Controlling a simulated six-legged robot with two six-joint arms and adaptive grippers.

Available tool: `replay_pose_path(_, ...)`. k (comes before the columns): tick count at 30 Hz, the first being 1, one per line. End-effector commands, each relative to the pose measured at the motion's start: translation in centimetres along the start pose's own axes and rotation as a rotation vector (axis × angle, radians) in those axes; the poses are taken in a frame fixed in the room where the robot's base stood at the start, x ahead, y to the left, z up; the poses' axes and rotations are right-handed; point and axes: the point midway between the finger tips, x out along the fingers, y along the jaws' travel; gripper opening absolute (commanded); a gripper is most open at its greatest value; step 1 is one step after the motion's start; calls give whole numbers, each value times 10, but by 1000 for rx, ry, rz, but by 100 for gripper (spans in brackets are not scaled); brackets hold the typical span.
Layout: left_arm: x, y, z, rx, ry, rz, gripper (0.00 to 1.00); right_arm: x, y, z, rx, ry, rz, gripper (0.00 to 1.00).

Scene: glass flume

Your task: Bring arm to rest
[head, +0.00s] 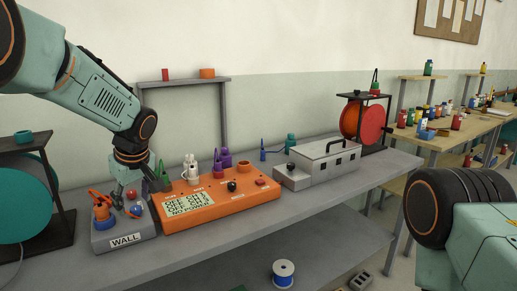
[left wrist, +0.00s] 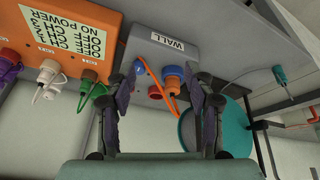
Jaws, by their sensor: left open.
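My left arm comes in from the upper left in the head view. Its gripper (head: 124,182) points down just above the grey WALL box (head: 125,243). In the left wrist view the gripper (left wrist: 158,100) has its two fingers spread, with nothing held between them. Beyond the fingers an orange plug with a looped cord (left wrist: 168,98) sits on the WALL box (left wrist: 152,48); whether a finger touches the cord is unclear. My right arm shows only as a link at the lower right; its gripper is out of the picture.
An orange panel (head: 215,208) with coloured plugs stands right of the WALL box. A grey case (head: 320,160) and a red reel (head: 370,123) stand farther along the bench. A teal reel (head: 22,205) is at far left. The bench's front strip (head: 200,248) is clear.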

Motion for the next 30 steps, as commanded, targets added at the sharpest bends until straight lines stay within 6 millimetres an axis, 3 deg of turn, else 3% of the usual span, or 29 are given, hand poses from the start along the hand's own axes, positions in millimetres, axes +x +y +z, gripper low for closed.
replay_pose_path(4,16,12,17,159,-7,110,54,0,0,0,0,0,0,40)
replay_pose_path(8,45,14,51,336,-15,214,54,0,0,0,0,0,0,40)
replay_pose_path(14,101,-12,122,581,-21,337,54,0,0,0,0,0,0,40)
replay_pose_path(17,128,-40,161,679,-25,368,54,0,0,0,0,0,0,40)
replay_pose_path(22,163,-110,230,818,-41,371,54,0,0,0,0,0,0,40)
replay_pose_path(26,176,-176,280,892,-85,329,54,0,0,0,0,0,0,40)
replay_pose_path(30,177,-250,328,923,-181,254,54,0,0,0,0,0,0,40)
